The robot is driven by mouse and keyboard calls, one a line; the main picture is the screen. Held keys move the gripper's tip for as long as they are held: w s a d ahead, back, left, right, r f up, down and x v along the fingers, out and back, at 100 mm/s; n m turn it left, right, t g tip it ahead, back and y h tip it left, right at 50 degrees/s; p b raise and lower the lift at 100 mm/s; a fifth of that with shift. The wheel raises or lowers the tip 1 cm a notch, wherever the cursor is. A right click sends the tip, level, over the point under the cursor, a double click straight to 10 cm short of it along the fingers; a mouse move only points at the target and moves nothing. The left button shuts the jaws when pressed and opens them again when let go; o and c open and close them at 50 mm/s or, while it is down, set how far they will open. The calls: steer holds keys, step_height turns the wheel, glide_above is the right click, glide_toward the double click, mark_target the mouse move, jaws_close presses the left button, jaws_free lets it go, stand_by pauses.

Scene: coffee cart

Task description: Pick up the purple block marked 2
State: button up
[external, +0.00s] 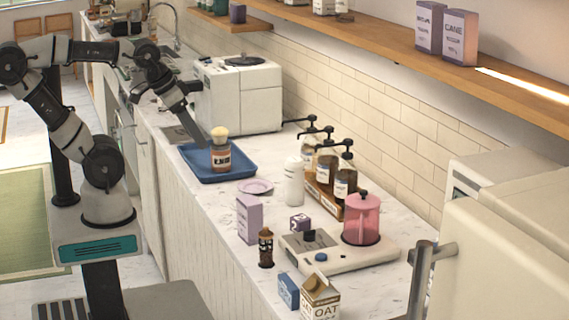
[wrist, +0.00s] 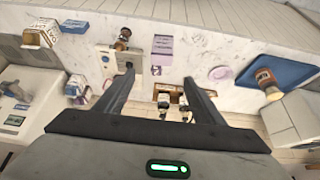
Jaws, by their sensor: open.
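The purple block (external: 299,222) is a small cube with a pale marking, lying on the white counter beside the hot plate unit in the external view. It appears as a tiny block (wrist: 156,70) between my fingertips in the wrist view, well beyond them. My gripper (external: 196,132) is high over the counter near the white machine, far back and left of the block. In the wrist view my gripper (wrist: 158,75) is open with nothing between its fingers. The number on the block is too small to read surely.
A tall lilac carton (external: 249,218), a brown bottle (external: 265,247) and the hot plate unit (external: 340,258) with a pink jug (external: 361,220) stand around the block. A white bottle (external: 293,182), pump-bottle rack (external: 325,195), lilac saucer (external: 256,187) and blue tray (external: 190,152) stand farther back.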

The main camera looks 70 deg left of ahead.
steer(key=shift+w, duration=0.1)
steer(key=shift+c, duration=0.7)
steer(key=n+g+b, duration=0.3)
steer(key=g+b, duration=0.2)
steer(key=g, duration=0.1)
glide_above(304, 216)
steer(key=f, duration=2.4)
steer(key=shift+s+f, duration=0.35)
steer(key=shift+w+f+p, duration=0.15)
steer(key=shift+f, duration=1.35)
steer(key=shift+w+f+p, duration=0.15)
steer(key=shift+f, duration=1.35)
steer(key=shift+d, duration=0.1)
steer(key=c, duration=1.1)
steer(key=shift+c, duration=0.2)
